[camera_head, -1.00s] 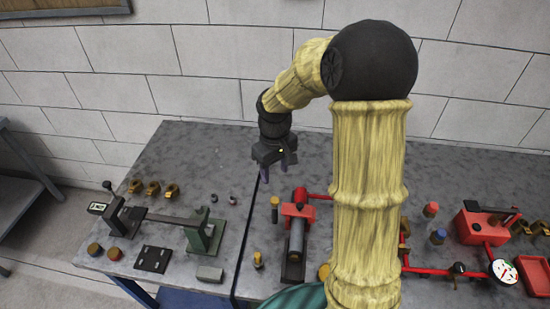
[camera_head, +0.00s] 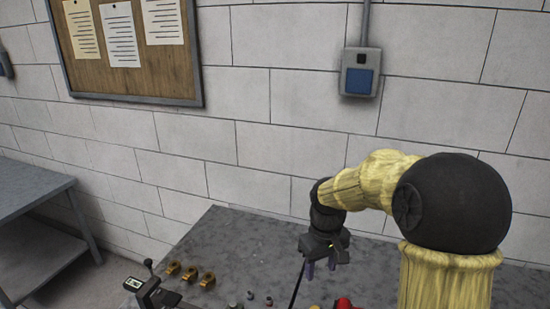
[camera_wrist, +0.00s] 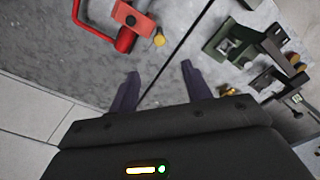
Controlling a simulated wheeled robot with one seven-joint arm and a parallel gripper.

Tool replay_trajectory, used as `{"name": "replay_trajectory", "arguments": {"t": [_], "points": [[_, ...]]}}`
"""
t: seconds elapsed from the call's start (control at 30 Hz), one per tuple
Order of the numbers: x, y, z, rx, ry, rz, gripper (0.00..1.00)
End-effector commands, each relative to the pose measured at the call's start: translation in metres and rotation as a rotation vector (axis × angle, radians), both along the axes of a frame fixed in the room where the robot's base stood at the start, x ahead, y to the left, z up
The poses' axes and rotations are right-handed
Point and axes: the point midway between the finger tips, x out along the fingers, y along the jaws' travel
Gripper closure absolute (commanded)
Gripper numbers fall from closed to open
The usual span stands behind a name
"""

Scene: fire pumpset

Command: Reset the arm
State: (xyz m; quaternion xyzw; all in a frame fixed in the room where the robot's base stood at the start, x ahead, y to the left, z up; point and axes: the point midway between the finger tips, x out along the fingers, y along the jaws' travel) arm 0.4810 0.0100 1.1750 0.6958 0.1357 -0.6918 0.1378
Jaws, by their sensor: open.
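My gripper (camera_head: 321,268) hangs over the back part of the grey bench (camera_head: 232,238), its fingers pointing down. In the wrist view my gripper (camera_wrist: 158,82) shows two dark fingers spread apart with only bare bench top and a dark seam between them. It is open and empty. My arm reaches in from the lower right of the head view, bent at a large black joint. The front of the bench is outside the head view.
Brass fittings (camera_head: 190,274) and a black lever device (camera_head: 150,287) stand at the bench's left. The wrist view shows a red clamp (camera_wrist: 130,18) and a green vise (camera_wrist: 236,42). A noticeboard (camera_head: 185,88) and a grey switch box (camera_head: 361,72) hang on the wall. A side table (camera_head: 30,205) stands left.

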Motion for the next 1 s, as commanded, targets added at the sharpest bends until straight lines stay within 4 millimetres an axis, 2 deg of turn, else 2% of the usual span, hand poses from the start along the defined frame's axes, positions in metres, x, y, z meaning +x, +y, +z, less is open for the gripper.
{"name": "replay_trajectory", "arguments": {"t": [0.17, 0.6, 0.73, 1.0], "points": [[-0.029, 0.001, -0.009, -0.005, -0.043, -0.071, 0.52], [-0.122, -0.009, -0.035, 0.037, -0.2, -0.347, 0.52], [-0.133, -0.01, -0.038, 0.047, -0.22, -0.384, 0.52], [-0.133, -0.011, -0.038, 0.048, -0.223, -0.388, 0.52]]}}
